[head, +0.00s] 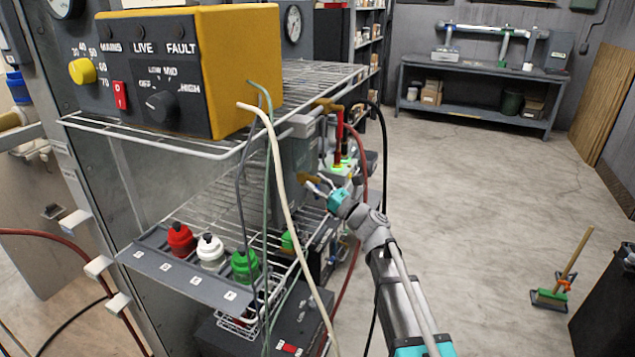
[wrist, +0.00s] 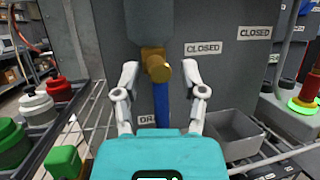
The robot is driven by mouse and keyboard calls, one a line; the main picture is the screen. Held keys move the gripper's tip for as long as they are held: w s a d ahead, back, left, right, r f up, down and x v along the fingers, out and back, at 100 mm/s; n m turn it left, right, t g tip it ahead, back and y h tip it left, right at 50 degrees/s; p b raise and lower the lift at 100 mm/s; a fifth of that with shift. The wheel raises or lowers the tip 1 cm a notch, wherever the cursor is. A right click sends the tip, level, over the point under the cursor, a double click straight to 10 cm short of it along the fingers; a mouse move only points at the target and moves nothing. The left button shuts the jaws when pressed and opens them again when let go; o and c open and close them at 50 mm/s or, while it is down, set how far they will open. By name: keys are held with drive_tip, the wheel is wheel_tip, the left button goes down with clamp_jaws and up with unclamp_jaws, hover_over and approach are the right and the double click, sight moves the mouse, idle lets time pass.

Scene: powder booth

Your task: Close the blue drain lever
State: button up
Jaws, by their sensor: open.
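The blue drain lever (wrist: 161,103) hangs straight down from a brass valve (wrist: 155,64) in the wrist view, below a grey cylindrical body. A label beginning "DRA" sits behind it, partly hidden. Two "CLOSED" labels are on the grey panel to its right. My gripper (wrist: 160,72) is open, with one finger on each side of the lever and valve; I see gaps on both sides, and no contact is clear. In the head view my gripper (head: 322,187) reaches in at the rack's right side; the lever cannot be made out there.
Wire shelves (head: 215,200) carry red (head: 181,239), white (head: 210,252) and green (head: 244,265) capped bottles. A yellow control box (head: 200,70) stands above. Hoses hang in front of the rack. A grey bin (wrist: 232,135) lies right of my gripper. The floor at right is mostly clear.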

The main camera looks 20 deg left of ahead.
clamp_jaws()
